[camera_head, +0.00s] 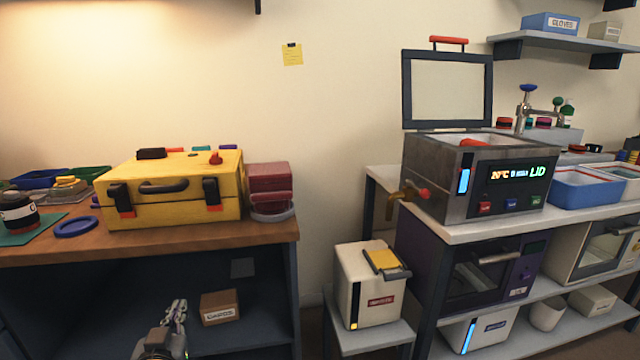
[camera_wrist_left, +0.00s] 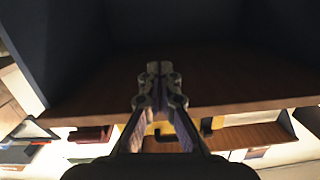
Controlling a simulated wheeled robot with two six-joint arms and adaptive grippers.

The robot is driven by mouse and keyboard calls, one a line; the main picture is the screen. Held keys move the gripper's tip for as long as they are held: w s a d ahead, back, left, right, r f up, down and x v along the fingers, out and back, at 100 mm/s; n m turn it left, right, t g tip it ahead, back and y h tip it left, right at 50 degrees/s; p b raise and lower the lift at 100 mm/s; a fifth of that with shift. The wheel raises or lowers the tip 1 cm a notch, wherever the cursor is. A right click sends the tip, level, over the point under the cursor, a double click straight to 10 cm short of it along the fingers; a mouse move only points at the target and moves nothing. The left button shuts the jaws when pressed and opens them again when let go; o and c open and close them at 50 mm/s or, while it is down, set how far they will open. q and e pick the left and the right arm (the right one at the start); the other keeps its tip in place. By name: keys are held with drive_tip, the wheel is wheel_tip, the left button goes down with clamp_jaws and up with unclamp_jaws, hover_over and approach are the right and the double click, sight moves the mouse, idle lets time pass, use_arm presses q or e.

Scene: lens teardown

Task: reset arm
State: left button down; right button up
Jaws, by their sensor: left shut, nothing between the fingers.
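My left gripper (camera_head: 176,311) is low in front of the wooden workbench (camera_head: 268,234), before its dark open shelf space. In the left wrist view the gripper (camera_wrist_left: 153,68) points at the bench's underside, its fingers together with nothing between them. My right gripper shows in neither view.
A yellow case (camera_head: 175,205) stands closed on the bench, beside a stack of red boxes (camera_head: 268,178) and a blue ring (camera_head: 76,227). A cardboard box (camera_head: 219,307) sits on the shelf, right of the gripper. A white box (camera_head: 365,290) stands on a low stand. A metal bath (camera_head: 470,175) has its lid up.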

use_arm(q)
drive_tip(key=s+d+f+m+g+h, duration=0.1)
drive_tip(key=s+d+f+g, duration=0.3)
drive_tip(key=f, duration=0.6)
drive_tip(key=s+f+g+h, duration=0.25)
drive_tip(key=s+f, duration=0.25)
drive_tip(key=f, duration=0.5)
drive_tip(key=s+d+f+m+g+h, duration=0.2)
drive_tip(key=s+d+f+g, duration=0.3)
drive_tip(key=s+f, duration=0.7)
drive_tip(key=s+a+g+y+p, duration=0.1)
drive_tip(key=s+a+p, duration=0.2)
drive_tip(key=s+p, duration=0.7)
drive_tip(key=s+a+g+y+p, duration=0.1)
drive_tip(key=s+a+p, duration=0.3)
drive_tip(key=s+p, duration=0.6)
drive_tip(key=g+p, duration=0.1)
drive_tip(key=p, duration=1.1)
drive_tip(key=shift+s+p, duration=0.25)
drive_tip(key=shift+p, duration=0.1)
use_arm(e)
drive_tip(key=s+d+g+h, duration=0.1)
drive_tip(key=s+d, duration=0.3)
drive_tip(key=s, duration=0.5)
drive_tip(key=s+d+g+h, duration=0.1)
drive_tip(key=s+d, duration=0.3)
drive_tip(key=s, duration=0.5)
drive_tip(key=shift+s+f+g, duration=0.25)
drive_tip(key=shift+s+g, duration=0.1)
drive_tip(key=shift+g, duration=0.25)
